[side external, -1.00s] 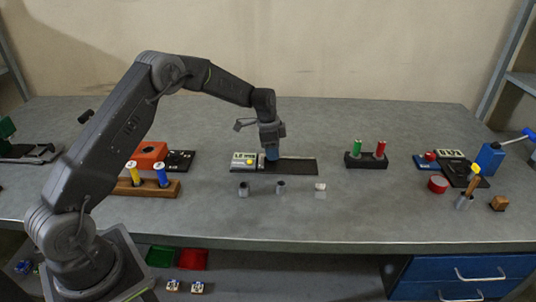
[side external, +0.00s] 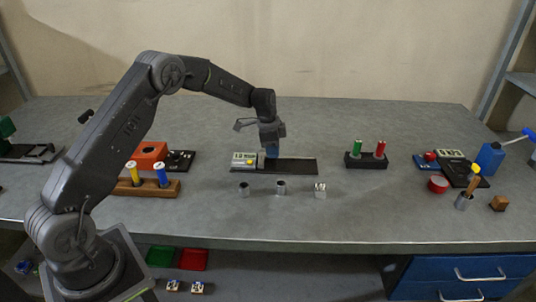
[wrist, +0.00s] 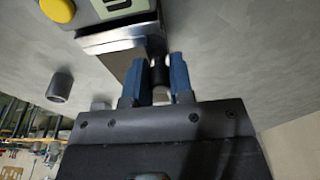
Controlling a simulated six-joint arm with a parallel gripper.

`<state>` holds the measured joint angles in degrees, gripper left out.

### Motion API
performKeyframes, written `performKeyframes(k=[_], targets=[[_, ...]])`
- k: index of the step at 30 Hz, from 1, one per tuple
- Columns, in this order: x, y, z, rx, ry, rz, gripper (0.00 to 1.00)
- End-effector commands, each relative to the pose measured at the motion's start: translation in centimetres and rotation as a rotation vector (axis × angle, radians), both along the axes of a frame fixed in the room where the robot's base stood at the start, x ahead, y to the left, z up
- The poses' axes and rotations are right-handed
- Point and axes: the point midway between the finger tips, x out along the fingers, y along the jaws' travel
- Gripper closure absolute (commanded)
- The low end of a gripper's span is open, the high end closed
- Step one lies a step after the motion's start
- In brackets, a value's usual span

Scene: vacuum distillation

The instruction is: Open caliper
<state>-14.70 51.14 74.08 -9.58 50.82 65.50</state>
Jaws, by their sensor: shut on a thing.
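The caliper is a grey-white unit (side external: 244,158) with a small display and a yellow button, at the left end of a dark flat strip (side external: 297,167) on the bench. My gripper (side external: 272,153) points down over the caliper, just right of the display unit. In the wrist view the blue fingers of my gripper (wrist: 157,72) are closed around a small black cylindrical part (wrist: 158,77) beside a metal block (wrist: 118,42). The yellow button (wrist: 55,9) shows at the top left there. The side view hides the gripped part behind the fingers.
A dark holder (side external: 366,163) with green and red cylinders is to the right. A wooden holder (side external: 147,190) with yellow and blue cylinders is to the left.

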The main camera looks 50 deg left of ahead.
Motion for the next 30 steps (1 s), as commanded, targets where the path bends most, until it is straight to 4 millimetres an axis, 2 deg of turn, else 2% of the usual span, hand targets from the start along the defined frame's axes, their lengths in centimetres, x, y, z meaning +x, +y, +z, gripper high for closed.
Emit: performKeyframes(k=[30], targets=[[3.3,-3.3,0.0,0.001,-0.002,-0.001,0.96]])
